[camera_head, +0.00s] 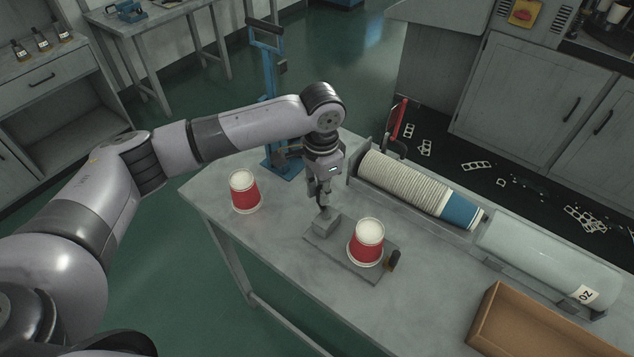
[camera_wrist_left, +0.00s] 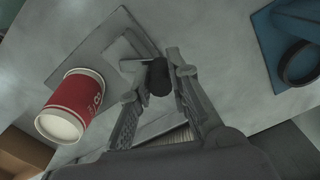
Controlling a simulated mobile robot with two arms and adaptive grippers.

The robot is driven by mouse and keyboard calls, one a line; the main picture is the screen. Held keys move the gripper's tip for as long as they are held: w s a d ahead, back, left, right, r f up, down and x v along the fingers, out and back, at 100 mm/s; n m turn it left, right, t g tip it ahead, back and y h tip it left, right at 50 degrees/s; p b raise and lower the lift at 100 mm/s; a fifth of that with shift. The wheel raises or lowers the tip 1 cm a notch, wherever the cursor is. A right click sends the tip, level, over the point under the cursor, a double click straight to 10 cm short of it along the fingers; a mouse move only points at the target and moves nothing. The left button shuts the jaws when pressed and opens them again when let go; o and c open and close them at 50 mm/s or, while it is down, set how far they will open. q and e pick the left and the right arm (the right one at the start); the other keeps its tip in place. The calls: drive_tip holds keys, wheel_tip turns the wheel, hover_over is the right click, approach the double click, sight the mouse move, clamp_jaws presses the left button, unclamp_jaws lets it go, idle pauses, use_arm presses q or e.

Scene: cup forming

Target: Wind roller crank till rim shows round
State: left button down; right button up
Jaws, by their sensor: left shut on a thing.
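A red and white paper cup (camera_head: 367,246) stands upside down on a grey base plate (camera_head: 352,268), its wide rim down. The cup also shows in the left wrist view (camera_wrist_left: 75,104). A small grey roller block (camera_head: 325,222) sits on the plate's left part. My left gripper (camera_head: 323,200) is above this block, left of the cup. In the left wrist view its fingers are closed on a black crank knob (camera_wrist_left: 159,78). The fingers mostly hide the knob in the head view. Whether the rim is rolled evenly is too small to tell. My right gripper is not in view.
A second red cup (camera_head: 244,191) stands upside down near the table's left edge. A blue stand (camera_head: 283,165) is behind it. A cup stack (camera_head: 413,187) lies in a trough at the back, beside a clear tube (camera_head: 548,259). A cardboard box (camera_head: 532,325) is front right.

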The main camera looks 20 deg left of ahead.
use_arm(q)
drive_tip(key=m+p, duration=0.1)
drive_tip(key=d+m+p, duration=0.1)
drive_tip(key=shift+w+r+m, duration=0.2)
drive_tip(key=shift+w+m, duration=0.1)
drive_tip(key=shift+m, duration=0.1)
drive_tip(key=m, duration=0.1)
drive_tip(key=d+m+p, duration=0.1)
drive_tip(key=shift+w+m, duration=0.15)
drive_tip(key=shift+m, duration=0.25)
drive_tip(key=m+p, duration=0.1)
drive_tip(key=m, duration=0.1)
drive_tip(key=d+m, duration=0.1)
drive_tip(key=shift+d+m+p, duration=0.1)
drive_tip(key=shift+m+p, duration=0.3)
drive_tip(key=shift+d+f+m, duration=0.1)
drive_tip(key=shift+d+m, duration=0.15)
drive_tip(key=shift+m, duration=0.55)
drive_tip(key=c, duration=1.6)
unclamp_jaws()
drive_tip(key=shift+o, duration=0.6)
drive_tip(key=shift+d, duration=0.1)
drive_tip(key=shift+f, duration=0.1)
